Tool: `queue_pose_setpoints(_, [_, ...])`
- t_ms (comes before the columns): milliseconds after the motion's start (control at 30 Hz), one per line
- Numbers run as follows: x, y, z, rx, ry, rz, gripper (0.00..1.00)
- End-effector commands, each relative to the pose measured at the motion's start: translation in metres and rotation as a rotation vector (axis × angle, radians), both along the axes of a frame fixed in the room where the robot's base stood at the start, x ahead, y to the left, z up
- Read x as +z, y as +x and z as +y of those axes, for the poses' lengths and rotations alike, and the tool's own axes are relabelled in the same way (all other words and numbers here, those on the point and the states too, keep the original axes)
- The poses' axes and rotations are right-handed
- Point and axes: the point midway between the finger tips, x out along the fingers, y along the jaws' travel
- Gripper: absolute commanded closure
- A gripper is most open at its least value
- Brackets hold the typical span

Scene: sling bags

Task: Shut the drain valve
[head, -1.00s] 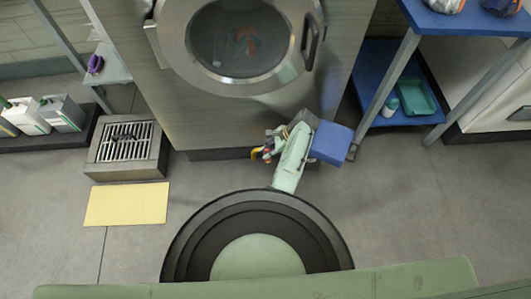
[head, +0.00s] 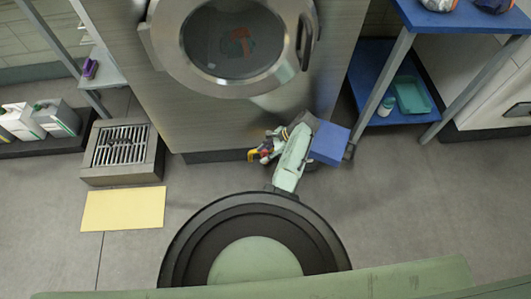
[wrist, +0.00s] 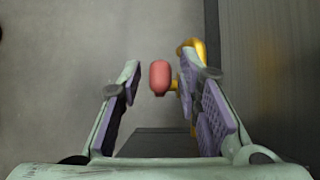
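The drain valve shows in the wrist view as a red rounded handle (wrist: 159,77) on a yellow body (wrist: 197,50). The body is partly hidden behind the right finger. My gripper (wrist: 158,72) is open, with purple-padded fingers on either side of the red handle in the picture. Gaps show on both sides of the handle; I cannot tell how deep it sits between the fingers. In the head view my gripper (head: 265,148) is low at the washing machine's front base. A yellow part of the valve (head: 252,156) shows beside its fingertips.
The steel washing machine (head: 190,110) with a round door stands directly behind my gripper. A floor drain with a grate (head: 123,148) and a yellow mat (head: 123,209) are at left. A blue-shelved table (head: 375,85) stands at right. Floor at front right is clear.

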Motion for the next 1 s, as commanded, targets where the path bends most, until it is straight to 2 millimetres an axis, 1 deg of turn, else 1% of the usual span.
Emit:
queue_pose_setpoints(267, [0.000,0.000,0.000,0.000,-0.001,0.000,0.67])
queue_pose_setpoints(367, [0.005,0.001,-0.004,0.000,-0.002,-0.002,0.67])
queue_pose_setpoints(467, [0.016,0.001,-0.012,-0.002,-0.002,-0.004,0.67])
queue_pose_setpoints(800, [0.073,0.001,-0.054,-0.002,-0.002,-0.002,0.67])
queue_pose_setpoints(900, [0.085,0.001,-0.063,-0.001,-0.002,-0.002,0.67])
queue_pose_setpoints(1000, [0.093,0.001,-0.068,-0.001,-0.002,-0.002,0.67])
